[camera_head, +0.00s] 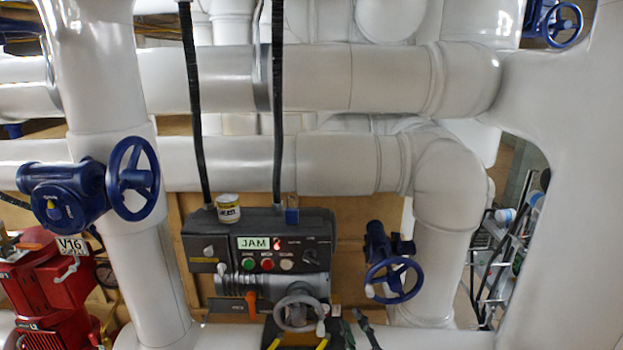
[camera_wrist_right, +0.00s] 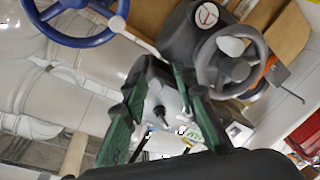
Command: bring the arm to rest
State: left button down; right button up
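My right gripper (camera_head: 353,322) shows at the bottom edge of the head view, just right of the grey handwheel. Only its dark green fingers show there. In the right wrist view the two green fingers (camera_wrist_right: 158,82) stand apart with nothing held between them. The grey handwheel (camera_head: 298,310) sits low on the dark control box (camera_head: 262,223); in the right wrist view the handwheel (camera_wrist_right: 233,62) is beyond the fingertips, to the upper right. I cannot tell the exact gap.
A blue handwheel (camera_head: 393,280) is right of the box, close to my right gripper. Another blue valve wheel (camera_head: 133,178) is at left. A can (camera_head: 228,208) stands on the box, which has a "JAM" display (camera_head: 253,243). Red machinery (camera_head: 50,290) is lower left. White pipes (camera_head: 440,180) surround the area.

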jog(key=s+d+f+m+g+h, duration=0.1)
jog(key=s+d+f+m+g, duration=0.1)
jog(key=s+d+f, duration=0.45)
jog(key=s+d+f+m+g+h, duration=0.2)
jog(key=s+d+f+m+g, duration=0.15)
jog(key=f, duration=0.55)
jog(key=s+d+f+m+g+h, duration=0.1)
jog(key=s+d+f+m+g, duration=0.1)
jog(key=s+d+f, duration=0.35)
jog(key=s+d+f+m+g, duration=0.2)
jog(key=s+d+f+g, duration=0.15)
jog(key=s+f, duration=0.6)
jog(key=s+d+f+m+g, duration=0.2)
jog(key=s+d+f, duration=0.4)
jog(key=s, duration=0.6)
notch_tip(320, 180, down, 40)
jog(key=s+a+g+b, duration=0.2)
jog(key=b, duration=0.9)
jog(key=s+f+b, duration=0.4)
jog(key=s+f, duration=0.5)
jog(key=f, duration=0.4)
jog(key=s+f+n+g+b, duration=0.1)
jog(key=s+f+b, duration=0.2)
jog(key=s+f, duration=0.7)
notch_tip(320, 180, down, 3)
jog(key=shift+r+y+b, duration=0.15)
jog(key=shift+y+b, duration=0.2)
jog(key=shift+y, duration=0.05)
